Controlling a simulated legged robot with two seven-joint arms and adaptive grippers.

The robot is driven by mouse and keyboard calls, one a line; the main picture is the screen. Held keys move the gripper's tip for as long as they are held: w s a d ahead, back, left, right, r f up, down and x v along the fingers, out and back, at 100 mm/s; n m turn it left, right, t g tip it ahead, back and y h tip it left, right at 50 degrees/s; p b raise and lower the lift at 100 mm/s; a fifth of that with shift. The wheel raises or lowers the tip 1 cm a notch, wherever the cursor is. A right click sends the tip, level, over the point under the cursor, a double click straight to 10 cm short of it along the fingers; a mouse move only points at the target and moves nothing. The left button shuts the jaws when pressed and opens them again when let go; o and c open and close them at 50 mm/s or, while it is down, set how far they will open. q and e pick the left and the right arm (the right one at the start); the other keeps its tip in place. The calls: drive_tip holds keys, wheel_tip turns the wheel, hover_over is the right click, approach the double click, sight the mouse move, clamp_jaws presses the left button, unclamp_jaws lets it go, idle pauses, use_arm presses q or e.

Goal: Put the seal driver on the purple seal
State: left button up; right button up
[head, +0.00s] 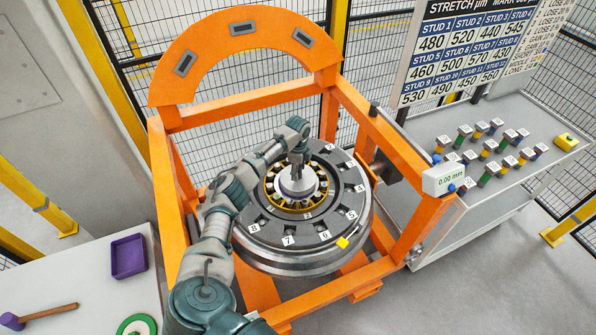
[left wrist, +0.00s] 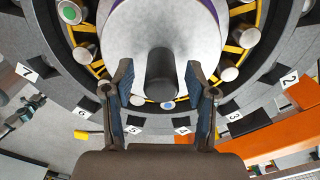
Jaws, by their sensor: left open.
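The seal driver (head: 305,186), a pale disc with a grey handle, stands at the centre of the wheel hub. In the left wrist view its pale disc (left wrist: 118,40) fills the top middle. A thin purple arc of the purple seal (left wrist: 212,13) shows at the disc's edge; the rest is hidden, so I cannot tell how fully the driver is seated. My left gripper (head: 296,169) is over the hub. In the left wrist view its open fingers (left wrist: 159,76) stand on either side of the grey handle, with gaps visible. My right gripper is not in view.
An orange gantry frame (head: 417,235) surrounds the numbered wheel (head: 300,262). At lower left are a purple tray (head: 129,257), a mallet (head: 40,313) and a green ring (head: 136,325). A right-hand bench (head: 425,128) holds several studs.

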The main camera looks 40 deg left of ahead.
use_arm(q)
wheel_tip(320, 180, up, 13)
drive_tip(key=b, duration=0.2)
drive_tip(key=shift+f, duration=0.25)
idle(0.4)
